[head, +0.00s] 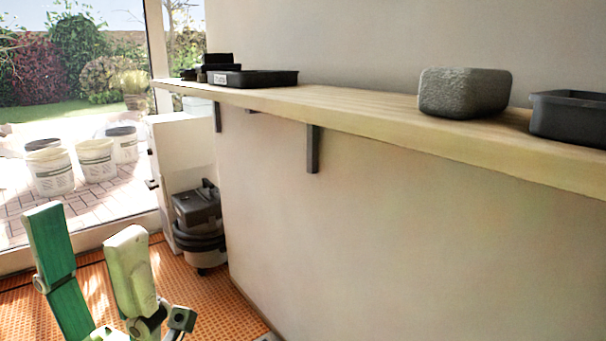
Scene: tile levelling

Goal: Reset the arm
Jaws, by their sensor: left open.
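My left gripper (84,222) is at the lower left of the head view, with its two green fingers pointing up. The fingers stand apart, with nothing between them. The gripper appears below the level of the wooden shelf (370,118) and to the left of the wall under it. The rest of my left arm is mostly cut off by the bottom edge of the picture. My right gripper is not in view.
The shelf carries a grey rough block (464,92), a dark bin (570,117) and a black tray (252,78). A vacuum-like machine (200,222) stands on the orange floor mat (215,300) by the wall. White buckets (96,160) stand outside beyond the glass.

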